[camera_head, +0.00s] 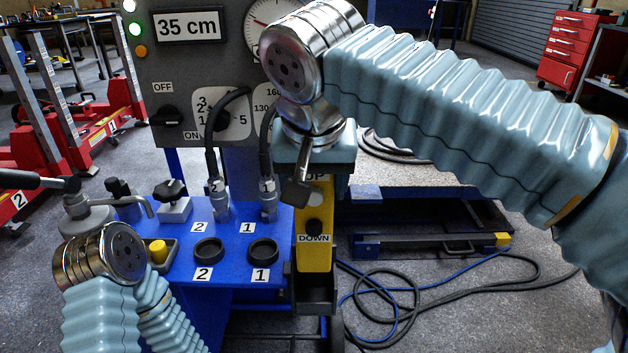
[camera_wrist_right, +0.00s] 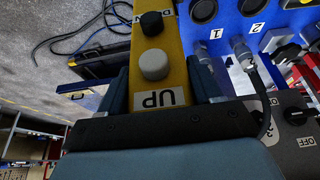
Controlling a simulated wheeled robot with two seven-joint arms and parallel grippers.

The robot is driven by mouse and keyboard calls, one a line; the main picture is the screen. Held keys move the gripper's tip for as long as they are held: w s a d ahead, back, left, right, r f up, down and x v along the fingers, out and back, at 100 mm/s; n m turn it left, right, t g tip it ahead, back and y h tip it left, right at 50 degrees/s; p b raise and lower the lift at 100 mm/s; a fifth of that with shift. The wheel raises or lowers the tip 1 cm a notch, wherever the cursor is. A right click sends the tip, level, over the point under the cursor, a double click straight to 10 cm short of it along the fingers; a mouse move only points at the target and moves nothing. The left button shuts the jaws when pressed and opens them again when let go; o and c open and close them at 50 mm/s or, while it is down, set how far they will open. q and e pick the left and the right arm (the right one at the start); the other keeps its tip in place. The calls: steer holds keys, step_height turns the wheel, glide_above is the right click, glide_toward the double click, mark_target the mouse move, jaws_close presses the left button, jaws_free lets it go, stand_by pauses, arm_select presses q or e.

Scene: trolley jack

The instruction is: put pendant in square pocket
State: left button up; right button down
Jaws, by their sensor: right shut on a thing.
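The pendant (camera_head: 314,252) is a yellow box with a grey UP button and a black DOWN button. It hangs upright at the right edge of the blue console. My right gripper (camera_head: 314,165) is shut on its upper end; the wrist view shows a finger on each side of the pendant (camera_wrist_right: 152,45). A black square pocket (camera_head: 313,298) is right under the pendant in the head view. I cannot tell whether the pendant's lower end is inside it or just above.
The blue console top (camera_head: 225,240) carries two round black sockets, plugged cables, a yellow button and a black knob. A grey panel (camera_head: 190,75) reading 35 cm stands behind. Cables (camera_head: 420,300) lie on the floor at right. Red lifts (camera_head: 75,130) stand at left.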

steer(key=shift+f+b, duration=3.55)
steer(key=shift+f, duration=1.1)
steer(key=shift+c, duration=0.6)
jaws_free()
steer(key=p+v, duration=0.5)
steer(key=v, duration=0.8)
steer(key=shift+r, duration=0.2)
steer(key=shift+s+r, duration=0.1)
steer(key=shift+r, duration=0.1)
